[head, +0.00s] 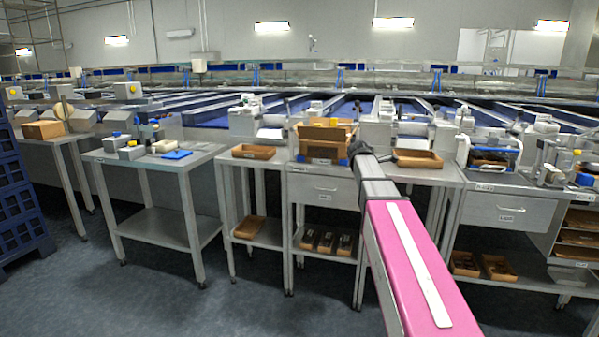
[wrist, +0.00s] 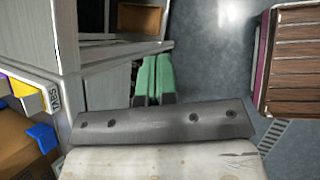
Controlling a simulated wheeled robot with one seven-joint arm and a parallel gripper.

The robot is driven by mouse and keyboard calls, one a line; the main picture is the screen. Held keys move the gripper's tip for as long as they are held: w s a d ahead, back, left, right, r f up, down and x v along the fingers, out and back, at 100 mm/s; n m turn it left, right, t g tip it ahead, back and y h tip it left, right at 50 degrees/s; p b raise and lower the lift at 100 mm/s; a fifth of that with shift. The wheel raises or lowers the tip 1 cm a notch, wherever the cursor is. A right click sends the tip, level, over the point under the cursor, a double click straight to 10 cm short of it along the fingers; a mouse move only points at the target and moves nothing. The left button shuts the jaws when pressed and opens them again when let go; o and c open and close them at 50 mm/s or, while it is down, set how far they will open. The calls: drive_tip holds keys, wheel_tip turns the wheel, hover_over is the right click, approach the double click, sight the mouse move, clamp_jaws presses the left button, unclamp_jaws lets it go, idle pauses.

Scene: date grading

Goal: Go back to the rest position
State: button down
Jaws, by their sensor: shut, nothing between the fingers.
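My gripper (wrist: 153,80) shows in the wrist view as two green fingers, closed together side by side with nothing between them. It hangs beside a grey cabinet or shelf unit, with grey floor below and to the right. In the head view my pink arm reaches forward to the bench front, its far end near an open cardboard box (head: 323,143). The gripper itself cannot be made out in the head view.
A wood-slatted thing (wrist: 292,60) stands at right in the wrist view; a labelled holder (wrist: 50,97) is at left. Benches with a wooden tray (head: 253,152) and another tray (head: 417,158) line the front. Blue crates (head: 20,190) stand far left. The near floor is clear.

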drive_tip(key=s+a+f+m+y, duration=0.2)
drive_tip(key=s+a+f+m, duration=0.2)
drive_tip(key=s+f, duration=0.5)
drive_tip(key=s+a+f+m+g+y, duration=0.1)
drive_tip(key=s+a+f+m+y, duration=0.1)
drive_tip(key=s+a+f+m, duration=0.2)
drive_tip(key=s+a+f+m+g+y, duration=0.1)
drive_tip(key=s+a+f+m, duration=0.3)
drive_tip(key=s+f+m, duration=0.5)
drive_tip(key=s+f+y, duration=0.1)
drive_tip(key=s+f, duration=0.4)
drive_tip(key=f, duration=0.2)
drive_tip(key=shift+s+f+m+y, duration=0.15)
drive_tip(key=shift+f+m+y, duration=0.15)
drive_tip(key=shift+f+y, duration=0.1)
